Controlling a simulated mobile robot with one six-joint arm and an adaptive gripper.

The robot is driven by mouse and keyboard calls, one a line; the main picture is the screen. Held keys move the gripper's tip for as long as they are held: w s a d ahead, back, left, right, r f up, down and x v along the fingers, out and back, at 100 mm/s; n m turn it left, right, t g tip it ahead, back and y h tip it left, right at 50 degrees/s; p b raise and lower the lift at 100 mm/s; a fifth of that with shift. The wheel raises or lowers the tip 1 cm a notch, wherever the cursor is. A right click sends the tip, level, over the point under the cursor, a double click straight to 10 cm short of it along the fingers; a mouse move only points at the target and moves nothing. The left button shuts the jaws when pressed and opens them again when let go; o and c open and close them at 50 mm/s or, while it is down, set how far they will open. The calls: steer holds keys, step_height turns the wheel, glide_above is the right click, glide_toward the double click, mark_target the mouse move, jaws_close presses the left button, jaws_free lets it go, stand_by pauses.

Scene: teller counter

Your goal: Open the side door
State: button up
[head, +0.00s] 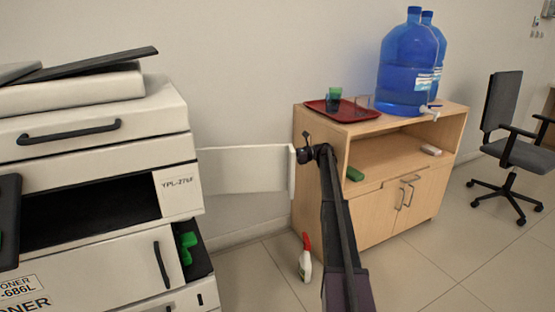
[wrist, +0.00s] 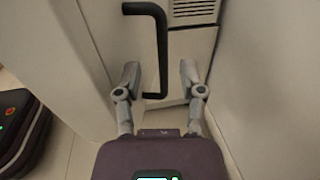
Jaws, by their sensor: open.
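The large white copier (head: 90,120) stands at the left in the head view. A flat white panel (head: 243,170) juts out from its right side, with a narrow upright strip (head: 292,174) at its outer end. This looks like the side door standing out; its far face is hidden in the head view. My gripper (head: 305,152) is beside the outer end of the panel. In the wrist view a black bar handle (wrist: 161,45) is upright on a pale surface. My open fingers (wrist: 160,75) are spread either side of its lower part; contact cannot be told.
A wooden cabinet (head: 375,212) stands right behind my gripper, with a red tray (head: 343,115) and blue water bottles (head: 407,65) on top. A spray bottle (head: 305,262) stands on the floor near my arm. The room wall (wrist: 265,75) is close at right in the wrist view.

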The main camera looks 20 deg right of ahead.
mark_target(272, 159)
steer(key=d, duration=0.3)
steer(key=shift+w, duration=0.3)
steer(key=shift+a+r, duration=0.1)
steer(key=shift+a, duration=0.05)
steer(key=shift+w+a, duration=0.15)
steer(key=shift+a, duration=3.8)
